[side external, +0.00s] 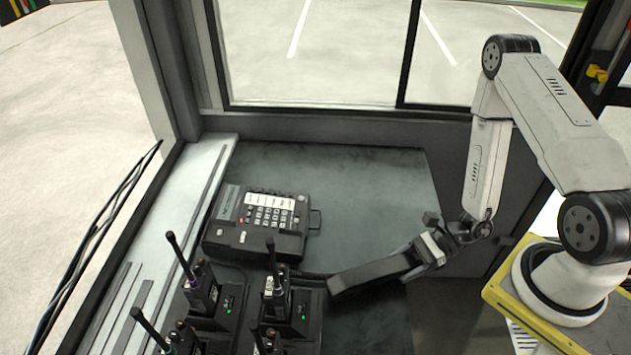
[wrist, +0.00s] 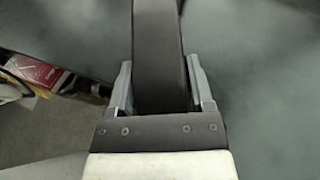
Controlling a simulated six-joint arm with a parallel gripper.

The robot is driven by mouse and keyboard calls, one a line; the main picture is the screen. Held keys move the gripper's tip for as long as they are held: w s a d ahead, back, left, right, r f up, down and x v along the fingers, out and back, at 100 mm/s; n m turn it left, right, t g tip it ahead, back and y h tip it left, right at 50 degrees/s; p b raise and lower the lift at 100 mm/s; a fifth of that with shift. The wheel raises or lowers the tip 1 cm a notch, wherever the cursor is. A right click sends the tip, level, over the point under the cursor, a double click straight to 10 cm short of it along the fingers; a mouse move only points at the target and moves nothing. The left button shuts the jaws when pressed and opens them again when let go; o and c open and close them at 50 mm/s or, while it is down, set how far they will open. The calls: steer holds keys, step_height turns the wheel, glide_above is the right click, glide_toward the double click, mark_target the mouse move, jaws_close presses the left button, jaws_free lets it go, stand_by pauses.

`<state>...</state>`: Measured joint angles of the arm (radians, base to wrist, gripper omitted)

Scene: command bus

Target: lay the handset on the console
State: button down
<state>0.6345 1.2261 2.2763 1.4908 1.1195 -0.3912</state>
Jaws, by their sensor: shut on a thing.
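The handset (side external: 368,276) is a long black piece in the side external view, to the right of the console and close above the dark desk. It tilts a little, with its left end lower. I cannot tell whether that end touches the desk. My gripper (side external: 421,254) is shut on the handset's right part. In the wrist view the handset (wrist: 157,55) runs up between the two fingers of my gripper (wrist: 160,80). The console (side external: 262,222) is a black desk phone with a keypad and white labels, lying on the desk with its top clear.
Several radios with upright antennas stand in chargers (side external: 290,312) at the front, close to the handset's left end. The desk (side external: 370,190) is clear behind the handset and right of the console. A window frame (side external: 330,113) rises behind the desk.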

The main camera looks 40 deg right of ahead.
steer(key=shift+f, duration=0.65)
stand_by(0.7)
jaws_free()
steer(key=shift+d, duration=0.2)
steer(key=v, duration=0.7)
steer(key=shift+s+d, duration=0.15)
steer(key=shift+s, duration=0.05)
